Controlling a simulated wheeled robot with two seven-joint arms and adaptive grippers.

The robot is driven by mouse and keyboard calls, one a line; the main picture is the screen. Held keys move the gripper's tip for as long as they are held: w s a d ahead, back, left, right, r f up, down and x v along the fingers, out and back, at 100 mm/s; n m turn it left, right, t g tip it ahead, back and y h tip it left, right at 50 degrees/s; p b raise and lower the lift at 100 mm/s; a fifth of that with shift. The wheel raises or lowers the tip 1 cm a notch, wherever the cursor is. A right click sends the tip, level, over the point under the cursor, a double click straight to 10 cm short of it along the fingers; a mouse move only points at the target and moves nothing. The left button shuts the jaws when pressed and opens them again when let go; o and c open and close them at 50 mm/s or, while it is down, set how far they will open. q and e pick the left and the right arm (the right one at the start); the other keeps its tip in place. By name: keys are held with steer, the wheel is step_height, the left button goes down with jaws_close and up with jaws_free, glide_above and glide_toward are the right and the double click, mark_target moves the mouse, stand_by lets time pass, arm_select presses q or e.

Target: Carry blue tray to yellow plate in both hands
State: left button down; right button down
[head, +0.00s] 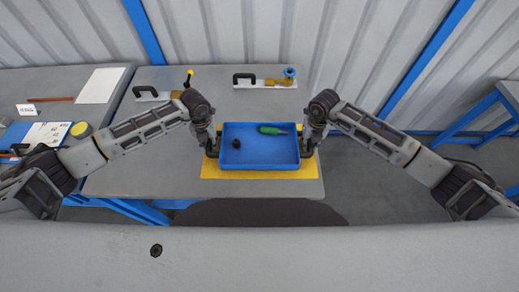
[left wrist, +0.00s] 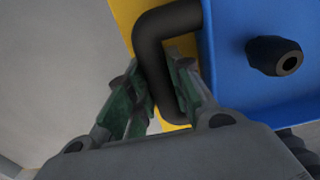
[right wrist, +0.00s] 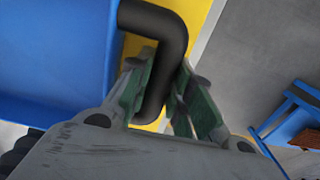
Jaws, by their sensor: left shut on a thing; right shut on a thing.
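The blue tray (head: 258,155) is in the middle of the head view, over the yellow plate (head: 260,174), which shows along the tray's front and sides. I cannot tell whether the tray touches the plate. In the tray lie a green-handled tool (head: 272,130) and a small black ring-like part (head: 237,144). My left gripper (head: 212,150) is shut on the tray's left black handle (left wrist: 152,60). My right gripper (head: 307,150) is shut on the right black handle (right wrist: 172,40). The tray looks level.
Behind the tray, two white plates with black handles and brass fittings (head: 268,82) (head: 160,92) stand on the grey table (head: 130,180). A left table holds papers (head: 100,85) and a yellow-lidded jar (head: 81,130). A blue-framed stand (head: 490,105) is at the right.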

arm_select(q)
steer(key=shift+f+b, duration=0.35)
steer(key=shift+f, duration=0.05)
arm_select(e)
steer(key=shift+f, duration=0.4)
arm_select(q)
steer(key=c, duration=1.3)
jaws_free()
arm_select(e)
steer(key=c, duration=1.3)
jaws_free()
arm_select(q)
steer(key=shift+r, duration=0.15)
steer(key=shift+r, duration=5.85)
arm_select(e)
steer(key=shift+r, duration=0.1)
steer(key=shift+r, duration=5.9)
arm_select(q)
steer(key=shift+s+f, duration=0.1)
steer(key=shift+s, duration=0.05)
arm_select(e)
steer(key=shift+s+f, duration=0.1)
steer(key=shift+s, duration=0.05)
